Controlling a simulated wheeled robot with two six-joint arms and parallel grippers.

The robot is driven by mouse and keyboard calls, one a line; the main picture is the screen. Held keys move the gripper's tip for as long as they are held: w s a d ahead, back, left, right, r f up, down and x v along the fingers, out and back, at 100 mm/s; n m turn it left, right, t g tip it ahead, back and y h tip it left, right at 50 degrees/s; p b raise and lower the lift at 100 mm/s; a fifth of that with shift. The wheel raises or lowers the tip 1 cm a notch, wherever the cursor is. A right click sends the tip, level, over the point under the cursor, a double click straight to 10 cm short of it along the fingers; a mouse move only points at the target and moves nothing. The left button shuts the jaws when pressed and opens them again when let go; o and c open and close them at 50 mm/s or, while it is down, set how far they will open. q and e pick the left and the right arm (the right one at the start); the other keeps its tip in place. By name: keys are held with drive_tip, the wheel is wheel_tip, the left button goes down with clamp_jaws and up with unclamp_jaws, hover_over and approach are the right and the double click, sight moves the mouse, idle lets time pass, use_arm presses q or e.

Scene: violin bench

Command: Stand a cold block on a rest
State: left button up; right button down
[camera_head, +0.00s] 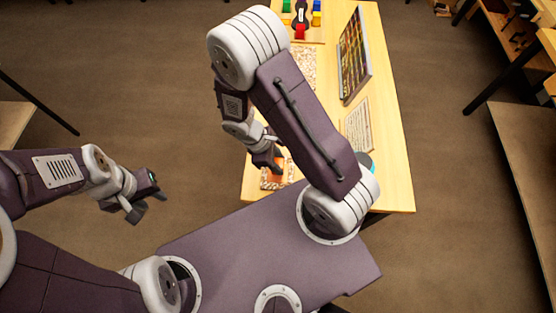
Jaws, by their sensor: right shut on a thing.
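My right gripper (268,163) is low over the near left part of the yellow bench (395,180). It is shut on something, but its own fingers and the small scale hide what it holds. A brown-orange patterned piece (268,184) lies on the bench just under or beside it. My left gripper (148,203) is off the bench to the left, over the floor, with its fingers apart and empty. I cannot tell which thing is the cold block or the rest.
A framed patterned panel (354,58) stands tilted on the bench's right side. A printed sheet (357,127) lies nearer, and a patterned sheet (303,65) lies further back. A teal item (367,162) is partly hidden by my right arm. The near right bench corner is bare.

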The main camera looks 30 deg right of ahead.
use_arm(q)
drive_tip(key=shift+f, duration=0.7)
use_arm(e)
drive_tip(key=shift+f, duration=0.8)
use_arm(q)
drive_tip(key=shift+f+b, duration=0.4)
drive_tip(key=shift+b, duration=0.25)
use_arm(e)
drive_tip(key=shift+f, duration=0.5)
drive_tip(key=c, duration=0.9)
unclamp_jaws()
drive_tip(key=shift+o, duration=0.2)
use_arm(q)
drive_tip(key=shift+r, duration=0.2)
use_arm(e)
drive_tip(key=v, duration=0.9)
drive_tip(key=shift+r, duration=0.1)
